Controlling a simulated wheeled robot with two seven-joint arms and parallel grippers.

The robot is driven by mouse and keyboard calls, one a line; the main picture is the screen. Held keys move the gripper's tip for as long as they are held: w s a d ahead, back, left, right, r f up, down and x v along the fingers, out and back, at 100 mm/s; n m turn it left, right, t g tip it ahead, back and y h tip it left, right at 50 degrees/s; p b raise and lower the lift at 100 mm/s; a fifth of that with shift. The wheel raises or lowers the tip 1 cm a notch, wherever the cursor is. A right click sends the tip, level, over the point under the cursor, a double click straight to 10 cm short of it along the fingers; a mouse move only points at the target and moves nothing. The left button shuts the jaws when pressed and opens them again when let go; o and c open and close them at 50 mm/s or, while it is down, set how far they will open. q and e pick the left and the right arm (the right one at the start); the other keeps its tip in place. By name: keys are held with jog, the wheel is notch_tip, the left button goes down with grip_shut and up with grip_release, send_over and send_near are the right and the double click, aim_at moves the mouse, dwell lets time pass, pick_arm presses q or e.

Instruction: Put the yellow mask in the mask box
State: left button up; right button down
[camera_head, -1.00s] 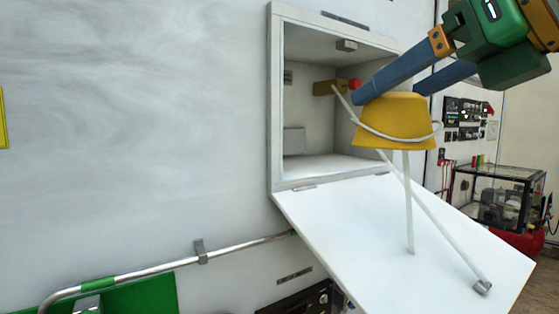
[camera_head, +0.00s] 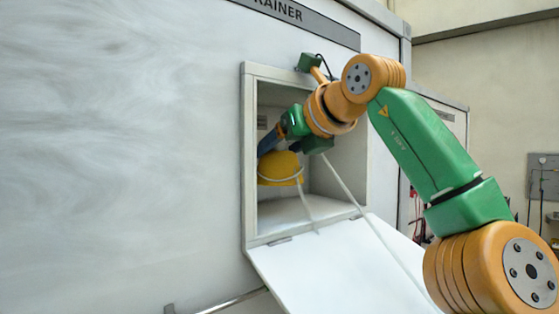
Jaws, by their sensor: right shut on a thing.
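The mask box (camera_head: 249,165) is a white, square-mouthed compartment in the white wall, with its door (camera_head: 325,268) folded down below the opening. The yellow mask (camera_head: 280,170) is inside the mouth of the box, at the left and above the box floor. My right gripper (camera_head: 270,148) reaches into the box from the right and is shut on the mask; its blue fingers are partly hidden by the mask and my wrist. White straps hang from the mask, and a white tube runs down across the lowered door. My left gripper is not in view.
The box's right wall and upper inside are partly hidden by my arm. Free room shows on the box floor below the mask. A metal rail (camera_head: 235,302) runs along the wall at the bottom. A grey cabinet hangs at the far right.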

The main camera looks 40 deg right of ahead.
aim_at(289, 164)
jog(key=shift+s+a+f, duration=0.15)
jog(key=shift+s+f, duration=0.2)
jog(key=shift+f, duration=0.35)
jog(key=shift+w+f, duration=0.1)
jog(key=shift+f, duration=0.6)
jog(key=shift+w+d+f, duration=0.15)
jog(key=shift+d+f, duration=0.05)
jog(key=shift+a, duration=0.1)
jog(key=shift+f, duration=0.2)
jog(key=shift+f+b, duration=0.4)
jog(key=shift+b, duration=0.15)
grip_release()
